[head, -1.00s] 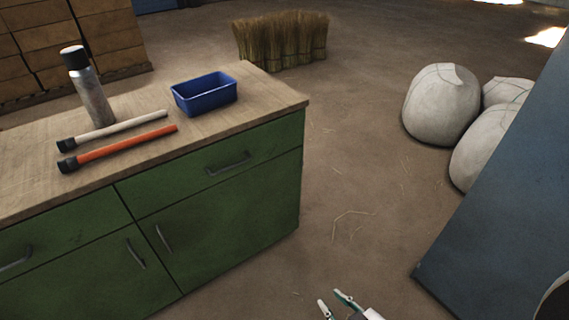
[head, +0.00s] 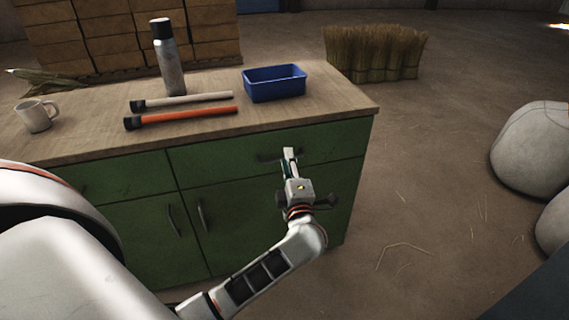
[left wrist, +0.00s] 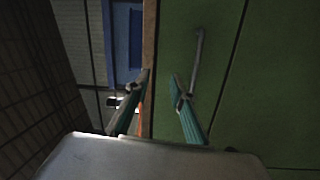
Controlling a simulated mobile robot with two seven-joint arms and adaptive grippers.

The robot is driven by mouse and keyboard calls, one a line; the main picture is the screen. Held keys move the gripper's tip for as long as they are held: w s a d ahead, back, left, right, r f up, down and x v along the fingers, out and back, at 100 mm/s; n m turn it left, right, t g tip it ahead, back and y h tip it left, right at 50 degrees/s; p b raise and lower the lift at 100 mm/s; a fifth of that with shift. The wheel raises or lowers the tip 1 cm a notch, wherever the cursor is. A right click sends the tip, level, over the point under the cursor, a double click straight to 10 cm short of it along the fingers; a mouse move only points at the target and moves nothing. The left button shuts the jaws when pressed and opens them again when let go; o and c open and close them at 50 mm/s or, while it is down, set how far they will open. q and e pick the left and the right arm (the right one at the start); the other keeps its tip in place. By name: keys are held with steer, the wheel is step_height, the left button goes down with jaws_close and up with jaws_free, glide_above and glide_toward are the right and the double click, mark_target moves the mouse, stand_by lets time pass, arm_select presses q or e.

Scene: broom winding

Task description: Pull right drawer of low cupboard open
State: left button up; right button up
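The green low cupboard (head: 140,220) has its right drawer (head: 335,145) shut, flush with the front. The drawer's dark bar handle (head: 268,156) is partly hidden behind my left gripper (head: 289,162), which is at the drawer front. In the left wrist view the handle (left wrist: 198,60) lies just right of the right-hand finger. The left gripper (left wrist: 160,82) is open there, its fingers apart with nothing seen between the tips. The handle is not seen between them; whether a finger touches it I cannot tell. My right gripper is not in view.
On the wooden top (head: 80,140) are a blue bin (head: 274,84), a metal flask (head: 170,65), a pale rod (head: 190,101), an orange rod (head: 185,117) and a mug (head: 37,116). Free floor lies right of the cupboard, with pale sacks (head: 532,150) beyond.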

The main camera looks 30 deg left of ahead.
arm_select(q)
steer(key=shift+w+a+f+n+g+h+b, duration=0.25)
steer(key=shift+w+a+f+n+g+b, duration=0.5)
steer(key=shift+w+a+f, duration=0.95)
steer(key=shift+w+a+f+n+g+h+b, duration=0.3)
steer(key=shift+w+a+f+n+g, duration=0.7)
steer(key=shift+w+a+f, duration=0.65)
steer(key=shift+s, duration=0.15)
jaws_close()
